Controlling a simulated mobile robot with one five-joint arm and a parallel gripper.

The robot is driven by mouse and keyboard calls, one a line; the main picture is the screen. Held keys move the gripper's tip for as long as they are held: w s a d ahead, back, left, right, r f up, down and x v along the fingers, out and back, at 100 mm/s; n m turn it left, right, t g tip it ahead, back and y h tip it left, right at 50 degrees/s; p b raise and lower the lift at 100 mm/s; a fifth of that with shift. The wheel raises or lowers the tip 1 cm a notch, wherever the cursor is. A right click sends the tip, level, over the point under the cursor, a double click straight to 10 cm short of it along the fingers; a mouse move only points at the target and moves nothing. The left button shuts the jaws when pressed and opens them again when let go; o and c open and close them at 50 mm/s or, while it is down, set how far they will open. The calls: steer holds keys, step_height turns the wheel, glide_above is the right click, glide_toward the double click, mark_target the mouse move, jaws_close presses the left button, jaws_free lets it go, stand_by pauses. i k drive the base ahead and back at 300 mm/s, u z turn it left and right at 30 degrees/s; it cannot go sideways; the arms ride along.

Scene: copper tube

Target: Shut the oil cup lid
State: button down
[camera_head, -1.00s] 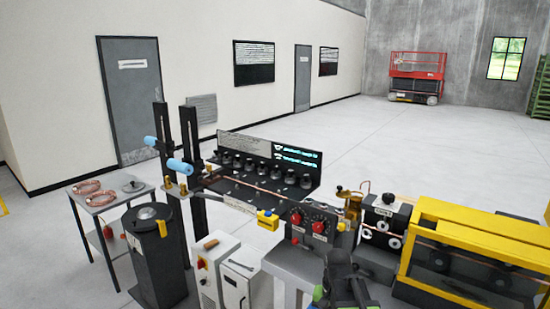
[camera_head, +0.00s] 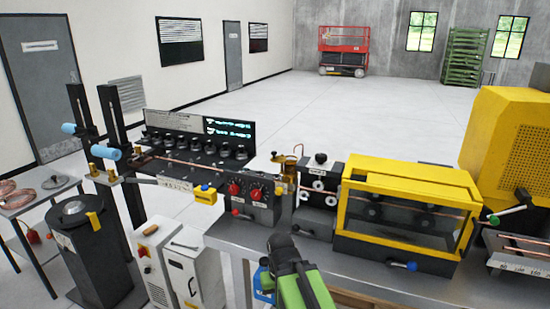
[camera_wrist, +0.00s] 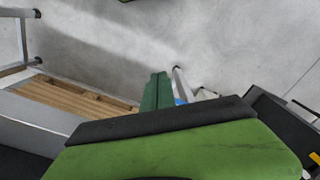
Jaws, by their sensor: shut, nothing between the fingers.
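A small brass oil cup (camera_head: 285,168) stands on the bench behind the control box with the red knobs. A thin brass piece rises at its upper right, which looks like its raised lid (camera_head: 298,150), but it is too small to be sure. My green and black gripper (camera_head: 283,245) is at the front edge of the bench, well in front of and below the cup, and touches nothing that I can make out. It is shut and empty. In the wrist view its green and black parts (camera_wrist: 157,92) point over the floor; the cup is not in that view.
A control box with red knobs (camera_head: 252,197) and a roller unit (camera_head: 318,190) stand near the cup. A yellow-framed guard (camera_head: 405,180) is to the right. A blue container (camera_head: 263,283) is beside my arm. A wooden slatted surface (camera_wrist: 75,98) shows low in the wrist view.

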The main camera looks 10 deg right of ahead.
mark_target(281, 159)
steer(key=k, duration=1.25)
steer(key=u, duration=0.6)
steer(key=i, duration=1.55)
steer(key=u, duration=0.05)
